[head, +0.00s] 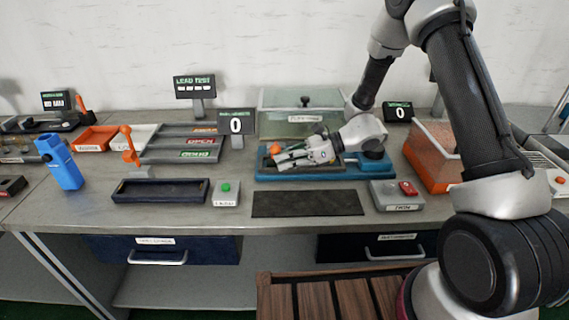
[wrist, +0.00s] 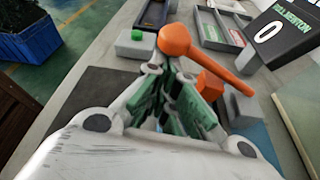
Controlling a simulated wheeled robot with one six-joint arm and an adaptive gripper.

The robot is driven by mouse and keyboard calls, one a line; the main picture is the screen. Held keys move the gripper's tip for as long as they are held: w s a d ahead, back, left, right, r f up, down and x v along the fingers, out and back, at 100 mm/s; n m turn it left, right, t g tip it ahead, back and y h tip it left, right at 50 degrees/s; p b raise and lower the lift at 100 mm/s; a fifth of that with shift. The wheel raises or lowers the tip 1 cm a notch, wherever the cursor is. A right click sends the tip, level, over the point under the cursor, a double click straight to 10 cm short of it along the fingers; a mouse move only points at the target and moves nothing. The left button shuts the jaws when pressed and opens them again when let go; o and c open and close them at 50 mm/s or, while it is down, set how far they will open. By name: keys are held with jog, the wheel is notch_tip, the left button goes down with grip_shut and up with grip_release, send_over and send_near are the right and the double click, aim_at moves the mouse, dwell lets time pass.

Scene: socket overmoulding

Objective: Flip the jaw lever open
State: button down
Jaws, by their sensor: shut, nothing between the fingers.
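The blue fixture (head: 265,177) stands on the bench behind a dark mat. An orange lever with a round knob (head: 275,149) shows at its left end, by my fingertips. In the wrist view the lever (wrist: 215,60) runs from the knob at the upper middle down to the right. My gripper (head: 280,159) is shut and empty, low over the fixture and pointing left. In the wrist view its green-padded fingertips (wrist: 172,72) meet just below the knob; I cannot tell whether they touch it. An orange block (wrist: 209,85) sits right of the fingers. My gripper hides much of the fixture.
A green-button box (head: 226,192) and a dark tray (head: 160,191) lie to the left. A counter display (head: 236,124) stands behind the lever. A lidded glass box (head: 300,115) is at the back. A red-button box (head: 398,194) stands front right. The dark mat (head: 307,204) is bare.

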jog(key=shift+w+r+m, duration=0.15)
jog(key=shift+r+m, duration=0.15)
jog(key=shift+r, duration=0.1)
jog(key=w+r+m+g+y, duration=0.1)
jog(key=w+r+m+g, duration=0.2)
jog(key=w+r+m, duration=0.3)
jog(key=shift+w+d+r+g, duration=0.15)
jog(key=shift+w+r+g, duration=0.15)
jog(key=shift+w+r, duration=1.25)
jog(key=shift+w+r, duration=0.15)
jog(key=shift+d, duration=0.1)
